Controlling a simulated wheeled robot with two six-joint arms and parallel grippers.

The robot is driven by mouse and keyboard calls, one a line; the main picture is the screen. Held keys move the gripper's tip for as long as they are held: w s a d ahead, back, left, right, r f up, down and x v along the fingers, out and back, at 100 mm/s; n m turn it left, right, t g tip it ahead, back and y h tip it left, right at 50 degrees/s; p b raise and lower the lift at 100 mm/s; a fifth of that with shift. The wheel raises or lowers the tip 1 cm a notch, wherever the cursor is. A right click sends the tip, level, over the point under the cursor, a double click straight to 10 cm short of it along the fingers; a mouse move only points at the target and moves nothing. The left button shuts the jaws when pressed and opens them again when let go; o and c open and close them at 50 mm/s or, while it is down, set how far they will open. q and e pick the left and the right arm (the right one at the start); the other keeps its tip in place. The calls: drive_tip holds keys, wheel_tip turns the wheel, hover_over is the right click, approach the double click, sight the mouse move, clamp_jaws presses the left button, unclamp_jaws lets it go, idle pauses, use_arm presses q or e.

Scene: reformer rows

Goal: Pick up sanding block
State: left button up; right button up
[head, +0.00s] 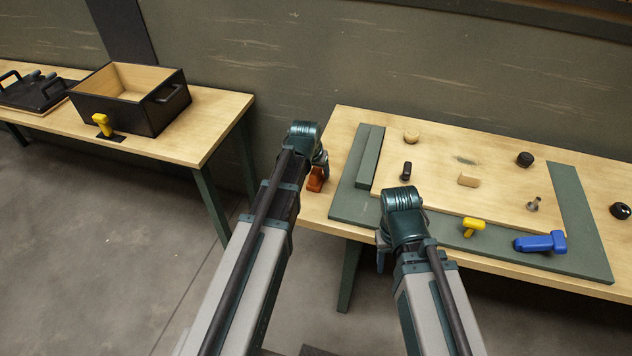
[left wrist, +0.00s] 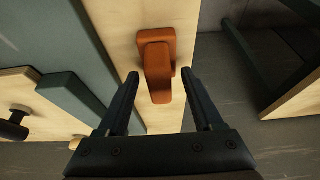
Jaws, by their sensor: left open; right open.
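An orange-brown block with a raised handle-like part (head: 315,180) lies at the left end of the right workbench; I take it as the sanding block, though its name is not marked. In the left wrist view the block (left wrist: 157,65) shows between and beyond my left fingertips. My left gripper (head: 322,163) is open and above the block, with a finger to each side in the picture; contact is not visible. My right gripper (head: 383,256) is open and empty at the bench's front edge, partly hidden by its own arm.
A green bar (head: 369,158) stands right of the block. A black box (head: 130,100) sits on the left bench (head: 205,125).

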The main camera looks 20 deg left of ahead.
sight(316, 168)
use_arm(q)
drive_tip(key=shift+r, duration=0.1)
clamp_jaws()
idle(0.4)
wheel_tip(316, 168, up, 10)
drive_tip(key=p, duration=1)
